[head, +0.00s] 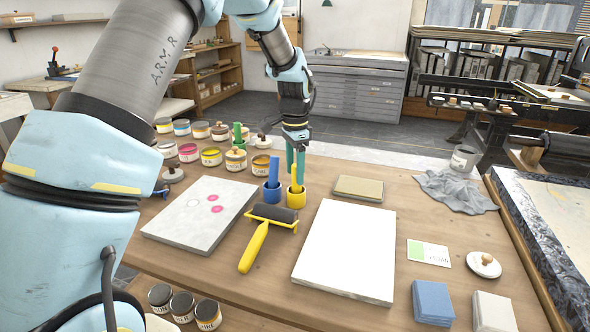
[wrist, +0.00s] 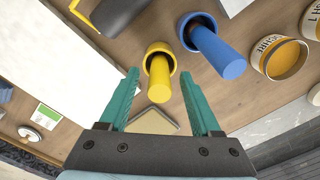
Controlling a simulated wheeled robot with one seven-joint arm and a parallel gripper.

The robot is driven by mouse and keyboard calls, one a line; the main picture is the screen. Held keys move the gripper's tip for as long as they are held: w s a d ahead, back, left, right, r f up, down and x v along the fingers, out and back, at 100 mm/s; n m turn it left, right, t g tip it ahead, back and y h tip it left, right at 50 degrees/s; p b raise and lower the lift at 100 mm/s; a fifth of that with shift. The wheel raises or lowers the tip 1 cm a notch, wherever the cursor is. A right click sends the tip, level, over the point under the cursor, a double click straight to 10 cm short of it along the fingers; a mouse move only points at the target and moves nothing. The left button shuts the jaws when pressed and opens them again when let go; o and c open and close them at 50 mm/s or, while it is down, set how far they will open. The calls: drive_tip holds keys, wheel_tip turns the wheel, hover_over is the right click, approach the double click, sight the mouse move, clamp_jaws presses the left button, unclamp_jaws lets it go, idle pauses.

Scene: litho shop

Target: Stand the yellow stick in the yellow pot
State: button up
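The yellow stick (wrist: 159,82) stands in the yellow pot (wrist: 149,52), its lower end hidden inside. In the head view the stick (head: 294,173) looks near upright in the pot (head: 296,198). My gripper (wrist: 161,76) is open, with one teal finger on each side of the stick and visible gaps to it in the wrist view. In the head view my gripper (head: 296,177) points down over the pot. Whether the stick touches the pot's bottom is hidden.
A blue pot (head: 272,194) with a blue stick (head: 274,171) stands close to the left. A roller with a yellow handle (head: 254,247) lies in front. A stone slab (head: 197,226), a white sheet stack (head: 345,251) and several ink cans (head: 211,157) surround them.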

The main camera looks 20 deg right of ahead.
wheel_tip(320, 180, up, 11)
drive_tip(key=shift+f+b, duration=0.1)
drive_tip(key=shift+b, duration=0.55)
idle(0.7)
